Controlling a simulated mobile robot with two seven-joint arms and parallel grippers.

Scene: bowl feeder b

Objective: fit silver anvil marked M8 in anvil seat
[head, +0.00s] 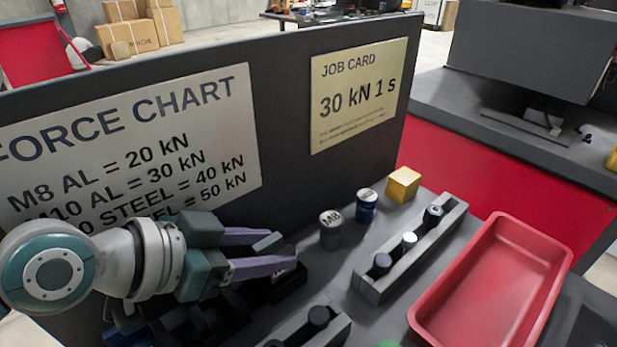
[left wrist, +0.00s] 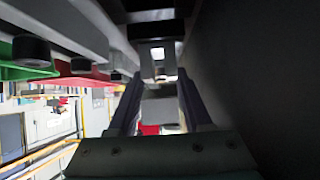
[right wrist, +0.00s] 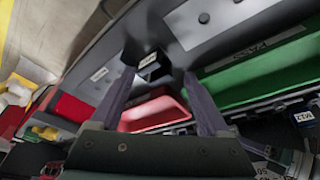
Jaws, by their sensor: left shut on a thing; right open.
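A silver cylinder marked M8 (head: 330,230), the anvil, stands upright on the grey bench, right of my left gripper and apart from it. My left gripper (head: 282,250) is shut on a small grey block, whose pale end shows between the purple fingers. In the left wrist view a grey block (left wrist: 160,108) shows between the fingers (left wrist: 158,85); no mark on it can be read. Dark parts sit below the gripper; I cannot tell whether the anvil seat is among them. My right gripper (right wrist: 160,75) is open with nothing between its fingers, seen only in the right wrist view.
A blue cylinder (head: 367,206) and a yellow block (head: 403,184) stand behind the M8 anvil. A grey rack (head: 380,288) holds several pegs. A red tray (head: 448,322) lies to the right. An upright dark panel with a force chart (head: 215,115) and job card (head: 360,90) bounds the bench.

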